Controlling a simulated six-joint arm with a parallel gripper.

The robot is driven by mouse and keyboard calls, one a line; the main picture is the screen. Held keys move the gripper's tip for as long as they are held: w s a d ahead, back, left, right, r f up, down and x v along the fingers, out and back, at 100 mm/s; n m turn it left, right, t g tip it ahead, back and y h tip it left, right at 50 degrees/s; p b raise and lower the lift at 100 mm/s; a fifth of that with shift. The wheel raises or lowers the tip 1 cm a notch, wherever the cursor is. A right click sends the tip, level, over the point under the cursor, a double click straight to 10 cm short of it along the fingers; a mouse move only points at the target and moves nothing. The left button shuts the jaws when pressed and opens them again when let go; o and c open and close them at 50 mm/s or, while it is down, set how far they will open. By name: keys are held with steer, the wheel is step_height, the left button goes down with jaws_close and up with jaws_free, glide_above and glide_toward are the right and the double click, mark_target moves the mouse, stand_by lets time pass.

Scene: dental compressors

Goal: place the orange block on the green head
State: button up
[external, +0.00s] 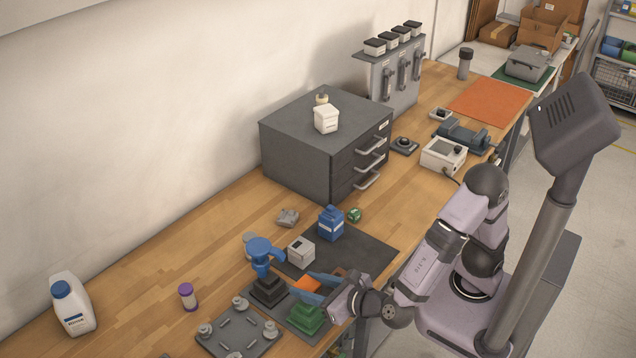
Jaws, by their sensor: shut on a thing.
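The orange block (305,284) is between the blue fingers of my gripper (311,287), which is shut on it. The fingers hide part of the block. The green head (306,319), a stepped green piece, stands on a dark green base at the bottom middle. The block appears just behind and above the green head in the picture, apart from it. I cannot tell its exact height.
A blue-topped device on a black base (264,270) stands close left of my gripper. A grey plate with knobs (240,335) lies at front left. Open bench lies left.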

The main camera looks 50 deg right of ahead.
steer(key=shift+f, duration=1.65)
steer(key=shift+f, duration=0.1)
steer(key=o, duration=1.1)
steer(key=shift+o, duration=0.2)
steer(key=shift+r, duration=0.2)
steer(key=shift+s+a, duration=0.1)
steer(key=shift+s, duration=0.25)
steer(key=v, duration=1.1)
steer(key=shift+b, duration=0.4)
steer(key=shift+r, duration=0.15)
